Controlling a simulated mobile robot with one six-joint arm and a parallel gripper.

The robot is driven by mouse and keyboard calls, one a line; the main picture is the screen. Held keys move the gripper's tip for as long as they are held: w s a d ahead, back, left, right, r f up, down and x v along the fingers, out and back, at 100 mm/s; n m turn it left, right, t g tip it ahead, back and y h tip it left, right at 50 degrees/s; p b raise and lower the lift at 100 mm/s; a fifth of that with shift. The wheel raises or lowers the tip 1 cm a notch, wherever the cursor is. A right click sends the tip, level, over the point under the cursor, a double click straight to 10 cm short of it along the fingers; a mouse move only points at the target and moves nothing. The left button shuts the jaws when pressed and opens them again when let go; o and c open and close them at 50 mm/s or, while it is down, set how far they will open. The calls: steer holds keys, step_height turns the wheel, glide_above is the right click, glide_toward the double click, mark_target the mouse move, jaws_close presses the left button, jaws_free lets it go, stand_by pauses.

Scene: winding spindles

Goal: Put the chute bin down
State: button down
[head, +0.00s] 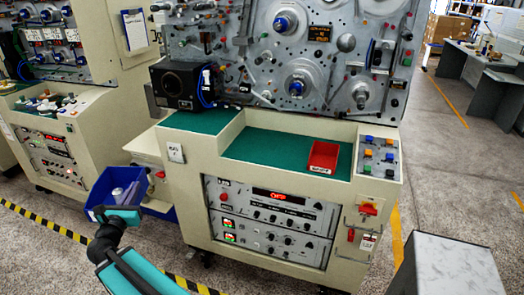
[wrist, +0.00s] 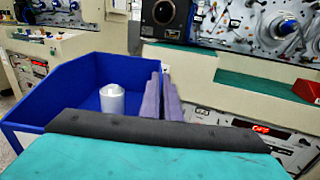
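The chute bin is a blue open-topped bin (head: 98,198) at the left front of the middle machine in the head view. In the wrist view the bin (wrist: 45,95) fills the left side, with a white cylindrical spool (wrist: 112,101) standing inside it. My gripper (head: 130,193) reaches the bin from the front. In the wrist view its two purple-grey fingers (wrist: 163,97) stand close together at the bin's right wall and appear shut on it. The bin's underside is hidden, so I cannot tell whether it rests on anything.
The cream machine (head: 190,200) stands right behind the bin, with a green top (head: 265,145) and a red tray (head: 323,157) on it. Another machine (head: 90,130) stands at the left. Yellow-black floor tape (head: 45,226) runs past the bin. Grey floor is open at the lower left.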

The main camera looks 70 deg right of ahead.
steer(key=s+d+r+m+g+p, duration=0.2)
steer(key=s+d+g, duration=0.1)
steer(key=s+d, duration=1.2)
steer(key=s+d+r+m+g+h+p, duration=0.1)
steer(key=s+d+r+g+p, duration=0.1)
steer(key=s+d, duration=1.4)
steer(key=d+r+g, duration=0.1)
steer(key=d, duration=0.2)
steer(key=shift+s+m, duration=0.15)
steer(key=shift+m, duration=0.25)
steer(key=shift+d+f, duration=0.1)
steer(key=w+d+f, duration=0.1)
steer(key=d+f, duration=0.2)
steer(key=d, duration=1.6)
steer(key=shift+d+p, duration=0.15)
steer(key=shift+p, duration=0.15)
